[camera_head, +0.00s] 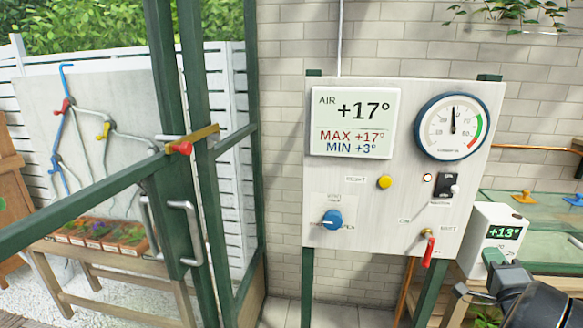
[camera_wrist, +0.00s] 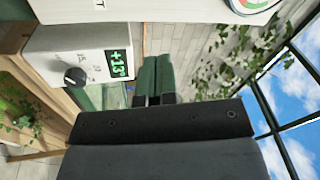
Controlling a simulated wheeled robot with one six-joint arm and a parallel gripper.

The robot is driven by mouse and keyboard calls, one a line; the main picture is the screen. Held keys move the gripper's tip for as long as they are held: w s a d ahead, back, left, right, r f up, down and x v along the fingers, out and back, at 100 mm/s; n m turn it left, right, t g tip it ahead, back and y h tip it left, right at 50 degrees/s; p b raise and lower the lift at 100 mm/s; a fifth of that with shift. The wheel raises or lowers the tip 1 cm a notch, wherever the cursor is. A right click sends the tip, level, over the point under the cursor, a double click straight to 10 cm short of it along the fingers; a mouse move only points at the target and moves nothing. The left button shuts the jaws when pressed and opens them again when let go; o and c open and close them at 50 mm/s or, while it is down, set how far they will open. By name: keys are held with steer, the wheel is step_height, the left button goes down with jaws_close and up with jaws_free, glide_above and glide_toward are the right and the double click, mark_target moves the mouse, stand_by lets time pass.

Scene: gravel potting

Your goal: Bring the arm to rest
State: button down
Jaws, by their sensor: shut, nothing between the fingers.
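My gripper (camera_wrist: 153,78) shows in the wrist view as two dark green fingers side by side, shut with nothing between them. In the head view my gripper (camera_head: 494,260) is at the lower right, in front of the white box with the +13° display (camera_head: 496,232). That box also shows at the upper left of the wrist view (camera_wrist: 80,55), with a dark knob. The gripper appears apart from it, but the exact gap is hard to tell. Most of my arm is outside the head view.
A white control panel (camera_head: 350,180) with a display, gauge, yellow button, blue knob and red-handled lever stands left of my gripper. A glass-topped frame (camera_head: 540,212) is behind at right. A green door frame (camera_head: 190,120) is at left. Leafy plants (camera_wrist: 245,45) hang beyond the fingers.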

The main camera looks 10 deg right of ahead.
steer(key=s+d+f+g+h, duration=0.2)
steer(key=d+f+g+h, duration=0.15)
steer(key=f+g, duration=0.25)
steer(key=s+a+f+n+g+y+p, duration=0.2)
steer(key=a+f+n+g, duration=0.25)
steer(key=g, duration=0.25)
steer(key=s+a+r+n+g+y+p, duration=0.1)
steer(key=a+n, duration=0.3)
steer(key=a, duration=0.7)
steer(key=s+a+r+n+g+y+p, duration=0.1)
steer(key=a+r+n+y, duration=0.3)
steer(key=a, duration=0.8)
steer(key=s+a+r+n+g+y+p, duration=0.1)
steer(key=a+r+n+y+p, duration=0.2)
steer(key=a+n, duration=0.3)
steer(key=a, duration=0.5)
steer(key=shift+a+r, duration=0.2)
steer(key=shift+a, duration=0.1)
